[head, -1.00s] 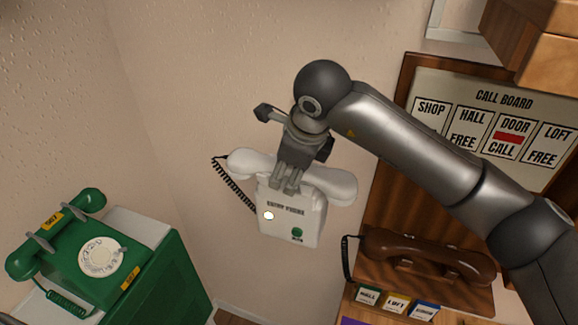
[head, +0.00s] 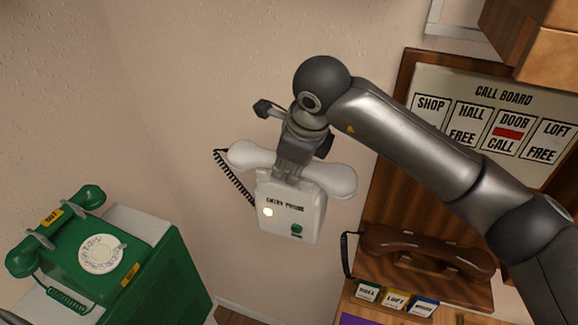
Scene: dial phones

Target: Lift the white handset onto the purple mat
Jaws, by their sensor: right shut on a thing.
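The white handset (head: 335,180) lies across the top of the white entry phone (head: 290,222) on the wall, in the middle of the head view. Its black coiled cord (head: 232,180) hangs from its left end. My right gripper (head: 288,176) reaches down from above and is shut on the middle of the handset, hiding that part. I cannot tell whether the handset is clear of its cradle. A small part of the purple mat (head: 362,320) shows at the bottom edge. My left gripper is not in view.
A green dial phone (head: 85,245) stands on a cabinet at the left. A brown handset (head: 425,252) rests on a wooden panel at the right, with several small labelled blocks (head: 396,300) below it. A call board (head: 495,125) is at the upper right, behind my right arm.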

